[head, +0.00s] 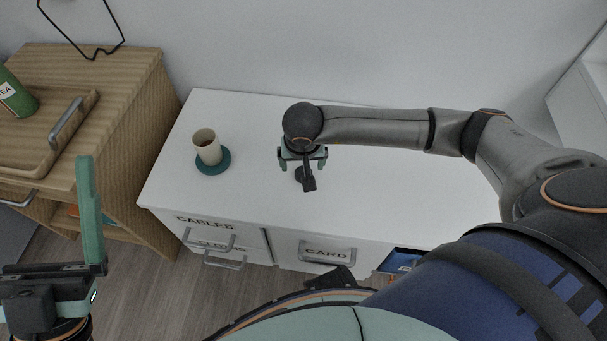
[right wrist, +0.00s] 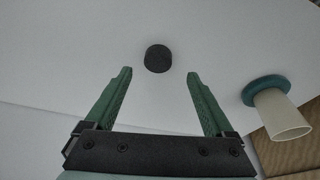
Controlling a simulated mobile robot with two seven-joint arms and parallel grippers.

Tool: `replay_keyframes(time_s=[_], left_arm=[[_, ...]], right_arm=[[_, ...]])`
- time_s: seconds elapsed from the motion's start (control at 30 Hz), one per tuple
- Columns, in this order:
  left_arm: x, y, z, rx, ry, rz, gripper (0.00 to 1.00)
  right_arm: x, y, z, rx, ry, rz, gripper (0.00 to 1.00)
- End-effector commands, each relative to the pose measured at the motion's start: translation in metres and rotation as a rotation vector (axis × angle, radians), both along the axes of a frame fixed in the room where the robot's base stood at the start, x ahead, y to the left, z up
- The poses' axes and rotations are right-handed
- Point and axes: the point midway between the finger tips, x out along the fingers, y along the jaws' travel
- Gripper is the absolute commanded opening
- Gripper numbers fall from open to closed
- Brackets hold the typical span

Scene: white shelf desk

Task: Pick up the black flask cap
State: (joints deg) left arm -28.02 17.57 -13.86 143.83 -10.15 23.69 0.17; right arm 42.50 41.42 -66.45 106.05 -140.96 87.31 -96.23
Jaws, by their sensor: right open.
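The black flask cap (right wrist: 158,58) is a small dark round disc on the white desk top, ahead of and between my right fingertips in the right wrist view. In the head view the cap (head: 299,174) is partly hidden by a dark part of my right gripper (head: 303,165). My right gripper is open and empty above the desk, its green fingers apart and not touching the cap. My left gripper (head: 88,205) is at the lower left, away from the desk top. One upright green finger shows, set far out from the middle of its palm; the other is out of frame.
A cream cup (head: 207,147) stands on a teal coaster (head: 213,166) left of the cap. A wooden cabinet (head: 135,100) holds a tray (head: 50,145) and a green tea container (head: 14,97). A drawer (head: 402,261) stands open at front right. Desk around the cap is clear.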

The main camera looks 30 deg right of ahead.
Motion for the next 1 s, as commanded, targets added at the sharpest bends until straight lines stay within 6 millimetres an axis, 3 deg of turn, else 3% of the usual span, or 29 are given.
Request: replay_keyframes(time_s=[0.3,0.57,1.0], left_arm=[[0.001,-0.002,-0.025,0.0,0.014,-0.011,1.0],[0.001,-0.003,-0.024,0.006,0.015,-0.009,1.0],[0.001,-0.003,-0.024,0.005,0.014,-0.01,1.0]], right_arm=[[0.008,-0.007,-0.045,0.002,0.001,-0.001,0.88],[0.009,-0.008,-0.046,0.002,0.0,-0.001,0.88],[0.009,-0.008,-0.046,0.002,0.0,-0.001,0.39]])
